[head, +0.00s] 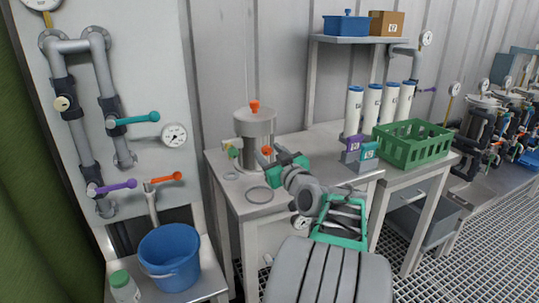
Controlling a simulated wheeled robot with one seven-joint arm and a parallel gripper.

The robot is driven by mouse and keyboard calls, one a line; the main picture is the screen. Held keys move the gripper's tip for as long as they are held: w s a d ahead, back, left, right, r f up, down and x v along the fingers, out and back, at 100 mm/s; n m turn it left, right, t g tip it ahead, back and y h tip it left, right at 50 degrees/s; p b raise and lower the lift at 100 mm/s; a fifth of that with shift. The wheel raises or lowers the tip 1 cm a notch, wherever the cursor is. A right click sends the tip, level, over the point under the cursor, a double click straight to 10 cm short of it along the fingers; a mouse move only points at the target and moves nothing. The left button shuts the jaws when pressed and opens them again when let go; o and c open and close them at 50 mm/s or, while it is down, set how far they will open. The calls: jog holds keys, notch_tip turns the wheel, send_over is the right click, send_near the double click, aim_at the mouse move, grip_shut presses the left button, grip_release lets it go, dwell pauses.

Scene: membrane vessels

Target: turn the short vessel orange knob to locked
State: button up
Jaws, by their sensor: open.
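A short metal vessel (253,128) stands upright at the left end of the steel bench. One orange knob (254,105) sits on top of its lid. A second orange part (266,151) shows low on its front, close to my gripper. My gripper (270,156) is open, with its dark fingers beside the vessel's lower right front. It partly hides the vessel's lower side. I cannot tell whether a finger touches the orange part. The knob's lock marking is too small to read.
Rings (259,195) lie on the bench front. A green crate (412,153), purple and teal boxes and several white cartridges (372,103) stand to the right. Pipes with teal, purple and orange handles are on the left wall panel. A blue bucket (169,258) stands at lower left.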

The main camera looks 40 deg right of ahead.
jog(key=shift+c, duration=0.6)
grip_shut()
